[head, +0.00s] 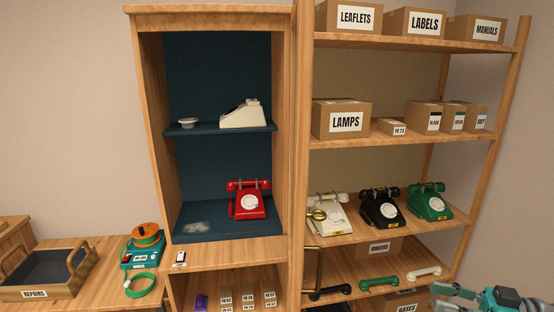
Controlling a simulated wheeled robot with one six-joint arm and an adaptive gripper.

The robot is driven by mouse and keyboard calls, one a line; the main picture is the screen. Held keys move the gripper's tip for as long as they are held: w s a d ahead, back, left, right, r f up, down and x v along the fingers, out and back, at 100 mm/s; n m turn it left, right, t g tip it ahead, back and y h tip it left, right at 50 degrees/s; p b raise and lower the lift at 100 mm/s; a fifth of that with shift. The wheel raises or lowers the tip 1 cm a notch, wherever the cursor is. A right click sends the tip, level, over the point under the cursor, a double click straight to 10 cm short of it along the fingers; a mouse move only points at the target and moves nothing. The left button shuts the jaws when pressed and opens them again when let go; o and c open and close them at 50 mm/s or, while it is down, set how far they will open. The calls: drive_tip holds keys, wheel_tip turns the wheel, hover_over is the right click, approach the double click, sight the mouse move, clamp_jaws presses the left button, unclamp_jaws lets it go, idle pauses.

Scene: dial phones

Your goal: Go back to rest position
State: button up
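My gripper (440,291) shows at the bottom right edge, low in front of the shelving. It is small, partly cut off by the frame, and I cannot tell whether its fingers are open or shut. I see nothing clearly held in it. A red dial phone (248,203) stands on the lower blue shelf of the wooden cabinet, with its handset on top. A cream phone body (241,114) without a handset stands on the upper blue shelf, beside a small white round piece (188,123).
Cream (328,218), black (381,210) and green (426,203) phones stand on the right shelving (500,146). Loose handsets (379,284) lie below them. Labelled boxes (341,120) fill the upper shelves. A repairs tray (45,276) and a teal device (143,251) stand at the left.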

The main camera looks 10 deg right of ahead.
drive_tip(key=w+a+f+m+t+h, duration=0.1)
drive_tip(key=a+f+m+t+h, duration=0.15)
drive_tip(key=a+f+m, duration=0.4)
drive_tip(key=w+a+f+m+t+h, duration=0.2)
drive_tip(key=a+f+m+h, duration=0.1)
drive_tip(key=f, duration=0.7)
drive_tip(key=s+a+f+m+h, duration=0.3)
drive_tip(key=s+a+f, duration=0.15)
drive_tip(key=f, duration=0.25)
drive_tip(key=s+a+f+m+h, duration=0.3)
drive_tip(key=s+f, duration=0.2)
drive_tip(key=f, duration=0.1)
drive_tip(key=s+a+f+g+h, duration=0.15)
drive_tip(key=s+h, duration=0.25)
drive_tip(key=s, duration=1.1)
drive_tip(key=s+a+r+n+t, duration=0.2)
drive_tip(key=s+r+n, duration=0.1)
drive_tip(key=s+r, duration=0.9)
drive_tip(key=shift+s+a+n+t, duration=0.15)
drive_tip(key=shift+a+n+t, duration=0.2)
drive_tip(key=shift+a+t, duration=0.05)
